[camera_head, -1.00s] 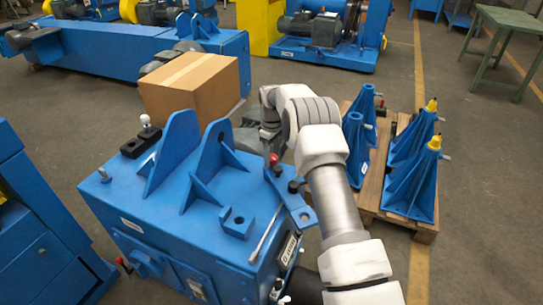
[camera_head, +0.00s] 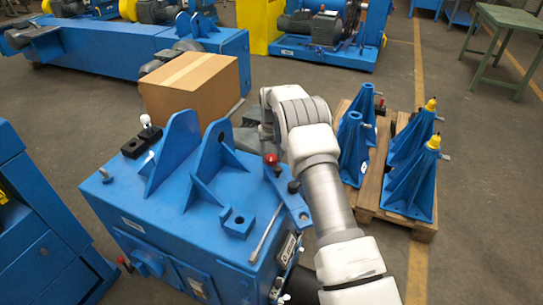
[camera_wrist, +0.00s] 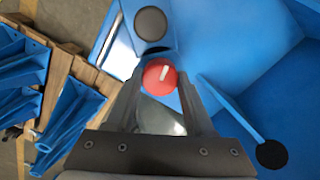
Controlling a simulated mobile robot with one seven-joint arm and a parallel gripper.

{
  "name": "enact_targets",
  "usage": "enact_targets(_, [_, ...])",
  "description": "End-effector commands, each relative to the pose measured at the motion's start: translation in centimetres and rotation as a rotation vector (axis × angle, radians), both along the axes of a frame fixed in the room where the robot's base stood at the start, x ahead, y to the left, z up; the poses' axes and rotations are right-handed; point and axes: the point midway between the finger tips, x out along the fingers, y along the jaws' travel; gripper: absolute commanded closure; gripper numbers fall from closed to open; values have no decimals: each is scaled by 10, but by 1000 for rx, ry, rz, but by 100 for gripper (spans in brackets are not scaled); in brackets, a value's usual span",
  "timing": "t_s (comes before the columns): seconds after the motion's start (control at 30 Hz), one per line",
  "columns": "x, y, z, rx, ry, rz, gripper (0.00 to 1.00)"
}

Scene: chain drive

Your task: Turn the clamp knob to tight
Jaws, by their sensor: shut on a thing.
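The red clamp knob (camera_wrist: 160,76) sits between my fingertips in the wrist view, with a short white mark on its top pointing up and slightly right. My gripper (camera_wrist: 160,85) is shut on it, one finger on each side. In the head view the red knob (camera_head: 271,159) shows at the right edge of the blue machine's top, on a blue bar. My gripper is mostly hidden there behind my arm.
A black round knob (camera_wrist: 151,23) stands close beyond the red one. Blue upright brackets (camera_head: 217,160) rise from the machine top to the left. A cardboard box (camera_head: 190,88) is behind. Blue stands on a wooden pallet (camera_head: 369,199) lie right of my arm.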

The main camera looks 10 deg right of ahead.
Motion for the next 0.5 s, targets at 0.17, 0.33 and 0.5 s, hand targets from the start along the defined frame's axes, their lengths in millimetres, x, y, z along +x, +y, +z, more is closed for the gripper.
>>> enact_targets(0.17, [0, 0, 0, -1, 0, -120, 100])
enact_targets(0.33, [0, 0, 0, -1, 0, -201, 100])
enact_targets(0.5, [0, 0, 0, -1, -1, -248, 100])
